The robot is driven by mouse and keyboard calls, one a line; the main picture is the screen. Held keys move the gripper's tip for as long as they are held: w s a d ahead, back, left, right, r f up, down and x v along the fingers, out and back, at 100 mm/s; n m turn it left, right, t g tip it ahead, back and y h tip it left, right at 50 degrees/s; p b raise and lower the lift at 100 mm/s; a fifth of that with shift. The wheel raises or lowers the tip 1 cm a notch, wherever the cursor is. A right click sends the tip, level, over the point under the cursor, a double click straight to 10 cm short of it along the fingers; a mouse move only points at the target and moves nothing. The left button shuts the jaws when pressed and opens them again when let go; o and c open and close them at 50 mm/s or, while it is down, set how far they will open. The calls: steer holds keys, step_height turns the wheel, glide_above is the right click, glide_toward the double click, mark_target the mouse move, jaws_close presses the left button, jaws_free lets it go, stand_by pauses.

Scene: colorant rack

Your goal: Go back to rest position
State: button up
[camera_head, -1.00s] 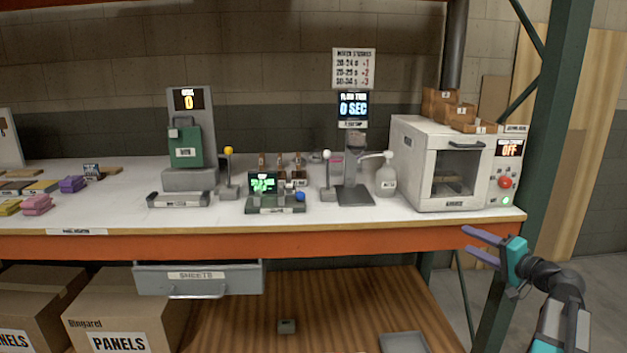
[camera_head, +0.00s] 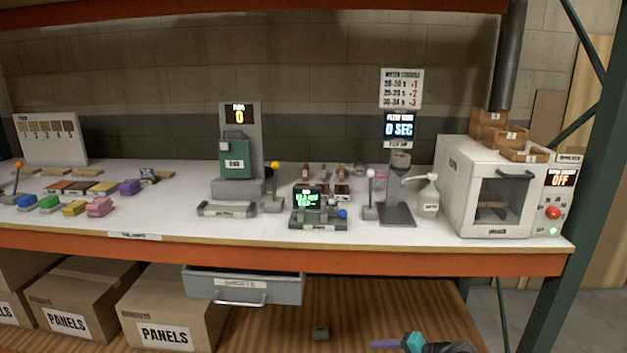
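My gripper (camera_head: 388,343) shows at the bottom edge of the head view, right of centre. A purple finger and a teal part of it are in view, with the dark wrist behind. It is in front of the bench and below the orange bench edge, apart from everything on the bench top. Only one finger shows clearly, so its opening cannot be made out. Nothing is seen held in it.
A grey drawer (camera_head: 244,286) hangs under the bench. Panel boxes (camera_head: 160,305) stand on the lower shelf.

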steer(key=s+a+f+n+g+h+p, duration=0.1)
steer(key=s+a+f+g+p, duration=0.15)
steer(key=s+a+f, duration=0.4)
steer(key=s+a+f+n+g+h+p, duration=0.1)
steer(key=s+a+f+n+g, duration=0.2)
steer(key=s, duration=0.6)
steer(key=s+a+f+g+p, duration=0.1)
steer(key=s+a+f+g, duration=0.2)
steer(key=s+a+f, duration=0.35)
steer(key=s+d+f+n+g+h+p, duration=0.1)
steer(key=s+d+f+h, duration=0.1)
steer(key=s, duration=0.5)
steer(key=s+d+f+n+g+h+p, duration=0.1)
steer(key=s+d+f+g+h, duration=0.15)
steer(key=s, duration=0.35)
steer(key=s+d+n+h, duration=0.1)
steer(key=s+d+h, duration=0.1)
steer(key=d, duration=0.5)
steer(key=shift+s+f+b, duration=0.2)
steer(key=shift+s+b, duration=0.1)
steer(key=shift+s, duration=0.55)
steer(key=c, duration=0.4)
